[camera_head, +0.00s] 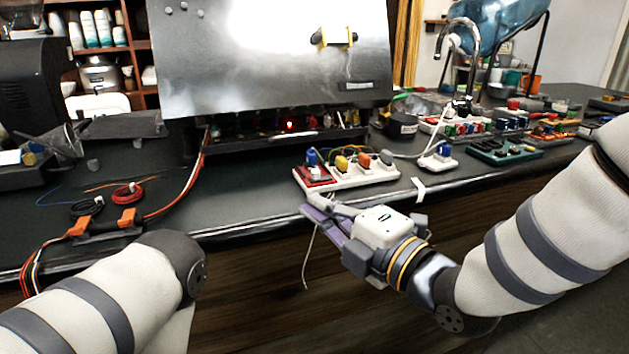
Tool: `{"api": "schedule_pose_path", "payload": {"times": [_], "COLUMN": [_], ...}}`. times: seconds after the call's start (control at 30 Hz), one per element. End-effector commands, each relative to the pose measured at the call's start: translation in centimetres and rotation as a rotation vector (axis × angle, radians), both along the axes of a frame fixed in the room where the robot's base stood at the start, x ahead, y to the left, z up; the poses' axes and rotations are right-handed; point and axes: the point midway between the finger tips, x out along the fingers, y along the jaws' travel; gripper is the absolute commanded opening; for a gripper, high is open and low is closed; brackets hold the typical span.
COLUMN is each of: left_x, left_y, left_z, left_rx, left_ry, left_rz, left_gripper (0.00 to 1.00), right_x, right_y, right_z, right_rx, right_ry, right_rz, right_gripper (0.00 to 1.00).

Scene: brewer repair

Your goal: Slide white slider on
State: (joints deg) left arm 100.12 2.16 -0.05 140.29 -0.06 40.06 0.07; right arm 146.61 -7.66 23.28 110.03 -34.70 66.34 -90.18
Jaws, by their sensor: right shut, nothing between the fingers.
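A white strip (352,179) lies near the front edge of the dark counter, with a red plate (313,178) at its left end. A small white piece, probably the white slider (317,173), sits on the red plate beside a blue piece (311,157). Which way it is set is too small to tell. My right gripper (308,207) is shut and empty, with its purple-grey fingers pointing left, just in front of and below the red plate. It appears apart from the slider. My left arm shows at lower left, but its gripper is out of view.
Yellow (342,163) and orange (364,160) pieces stand on the strip. A small white unit with a blue piece (438,158) lies to the right. Cables and a red coil (128,194) lie at left. A large metal panel (270,60) rises behind.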

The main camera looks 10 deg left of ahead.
Motion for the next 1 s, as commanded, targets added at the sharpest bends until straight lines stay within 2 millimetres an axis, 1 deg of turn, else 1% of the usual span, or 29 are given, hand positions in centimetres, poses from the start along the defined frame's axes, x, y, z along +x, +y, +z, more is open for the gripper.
{"api": "schedule_pose_path", "payload": {"times": [0.17, 0.27, 0.67, 0.7, 0.8, 0.9, 1.0], "left_x": [0.0, -0.2, -1.4, -1.4, -1.3, -1.2, -1.2], "left_y": [0.0, 0.0, 0.0, 0.0, 0.0, 0.0, 0.0], "left_z": [0.0, -0.2, -1.5, -1.5, -1.4, -1.3, -1.3], "left_rx": [0.000, 0.000, 0.001, 0.001, 0.001, 0.000, 0.000], "left_ry": [0.001, 0.006, 0.047, 0.046, 0.042, 0.041, 0.041], "left_rz": [0.000, 0.000, -0.002, -0.002, -0.002, -0.001, -0.001], "left_gripper": [0.48, 0.48, 0.48, 0.48, 0.48, 0.48, 0.48], "right_x": [0.2, 0.8, 6.0, 6.6, 7.4, 8.0, 8.2], "right_y": [0.2, 1.1, 7.9, 7.5, 5.9, 5.1, 4.7], "right_z": [-0.1, -0.2, -0.5, -0.3, -0.1, 0.0, -0.1], "right_rx": [0.000, 0.000, 0.002, 0.002, 0.002, 0.002, 0.001], "right_ry": [0.004, 0.004, 0.010, 0.009, 0.008, 0.006, 0.006], "right_rz": [-0.001, 0.000, -0.002, -0.007, -0.006, -0.004, -0.003], "right_gripper": [0.00, 0.00, 0.00, 0.00, 0.00, 0.00, 0.00]}}
